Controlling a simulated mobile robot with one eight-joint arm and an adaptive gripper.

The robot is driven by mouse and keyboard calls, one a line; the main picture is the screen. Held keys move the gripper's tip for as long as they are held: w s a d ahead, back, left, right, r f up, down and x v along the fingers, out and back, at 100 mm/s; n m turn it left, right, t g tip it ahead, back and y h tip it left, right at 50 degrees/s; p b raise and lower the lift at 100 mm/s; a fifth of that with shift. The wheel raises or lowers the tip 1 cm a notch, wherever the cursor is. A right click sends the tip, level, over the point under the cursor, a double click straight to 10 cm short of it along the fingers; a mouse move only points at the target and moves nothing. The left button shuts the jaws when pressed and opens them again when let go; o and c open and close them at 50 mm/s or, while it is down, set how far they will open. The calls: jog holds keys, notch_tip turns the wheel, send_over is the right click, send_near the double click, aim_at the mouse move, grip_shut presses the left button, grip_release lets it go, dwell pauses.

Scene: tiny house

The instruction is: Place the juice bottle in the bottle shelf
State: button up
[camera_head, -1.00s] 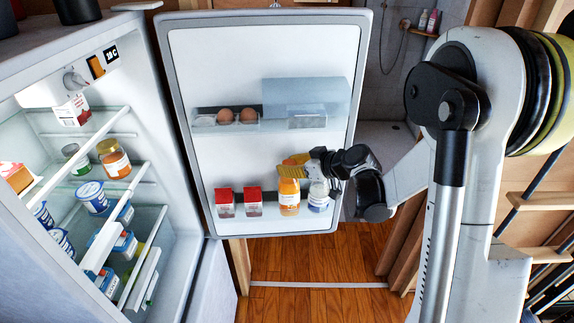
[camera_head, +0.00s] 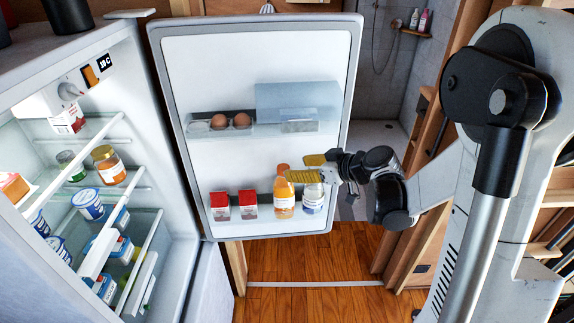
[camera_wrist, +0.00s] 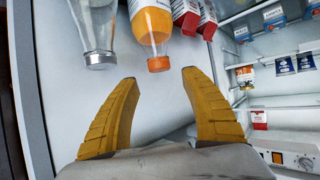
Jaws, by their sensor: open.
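The orange juice bottle (camera_head: 284,199) stands upright in the lower door shelf (camera_head: 262,220) of the open fridge, between a red-capped carton and a clear bottle with a white label. My gripper (camera_head: 303,168) is open and empty, its yellow fingers at the height of the bottle's top and just to its right. In the wrist view the bottle (camera_wrist: 152,25) appears upside down with its orange cap pointing toward the gap between my spread fingers (camera_wrist: 160,90). The cap is apart from both fingers.
The clear bottle (camera_head: 313,197) stands right beside the juice. Two red-capped cartons (camera_head: 220,206) stand to its left. An egg shelf (camera_head: 225,126) and a clear bin (camera_head: 299,103) are above. The fridge interior (camera_head: 100,150) on the left holds jars and tubs.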

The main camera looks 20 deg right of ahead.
jog(key=s+a+r+m+g+h, duration=0.1)
jog(key=s+a+r+m+h, duration=0.1)
jog(key=s, duration=1)
jog(key=s+a+r+m+g+h, duration=0.2)
jog(key=s+a+r+m+h, duration=0.1)
jog(key=s, duration=0.9)
jog(key=shift+r+m+h+p, duration=0.35)
jog(key=shift+r+m+h, duration=0.25)
jog(key=shift+r, duration=0.1)
